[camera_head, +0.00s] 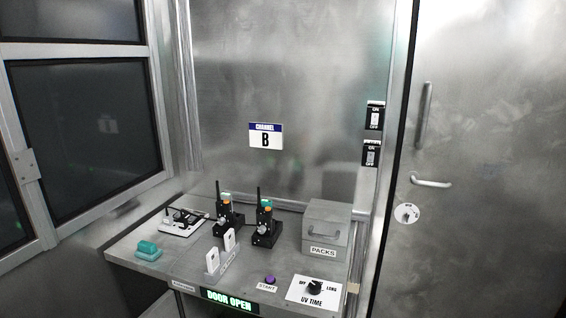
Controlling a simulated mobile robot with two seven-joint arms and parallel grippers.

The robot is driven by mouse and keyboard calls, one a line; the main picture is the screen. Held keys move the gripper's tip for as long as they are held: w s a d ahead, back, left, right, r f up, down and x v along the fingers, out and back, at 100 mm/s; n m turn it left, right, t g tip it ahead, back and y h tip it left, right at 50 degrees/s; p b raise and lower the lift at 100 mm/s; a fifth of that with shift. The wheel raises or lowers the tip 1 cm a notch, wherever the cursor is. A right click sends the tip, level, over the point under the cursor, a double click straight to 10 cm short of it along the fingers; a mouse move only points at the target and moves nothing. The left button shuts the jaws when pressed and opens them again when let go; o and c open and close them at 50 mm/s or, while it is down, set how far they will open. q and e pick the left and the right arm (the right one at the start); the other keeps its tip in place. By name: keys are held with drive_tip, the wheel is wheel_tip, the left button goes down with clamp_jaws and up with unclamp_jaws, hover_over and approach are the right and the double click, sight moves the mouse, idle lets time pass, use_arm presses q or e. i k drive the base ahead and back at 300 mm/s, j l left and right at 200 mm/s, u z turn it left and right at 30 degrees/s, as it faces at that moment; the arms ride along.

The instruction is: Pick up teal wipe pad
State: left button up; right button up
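The teal wipe pad (148,247) sits at the left front of the metal counter (190,258). It rests on a small pale base or holder (147,256). Neither of my grippers shows in the head view, so nothing is seen touching the pad.
Two black radios (228,217) (264,222) stand upright mid-counter. A white tray with a dark item (180,226) lies behind the pad. White cards in a holder (222,256), a PACKS box (324,229), a purple START button (270,280) and a UV TIME dial (315,287) are to the right.

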sight(149, 251)
drive_tip(key=k+u, duration=0.15)
drive_tip(key=u, duration=0.3)
drive_tip(key=k+u, duration=0.15)
drive_tip(key=u, duration=0.3)
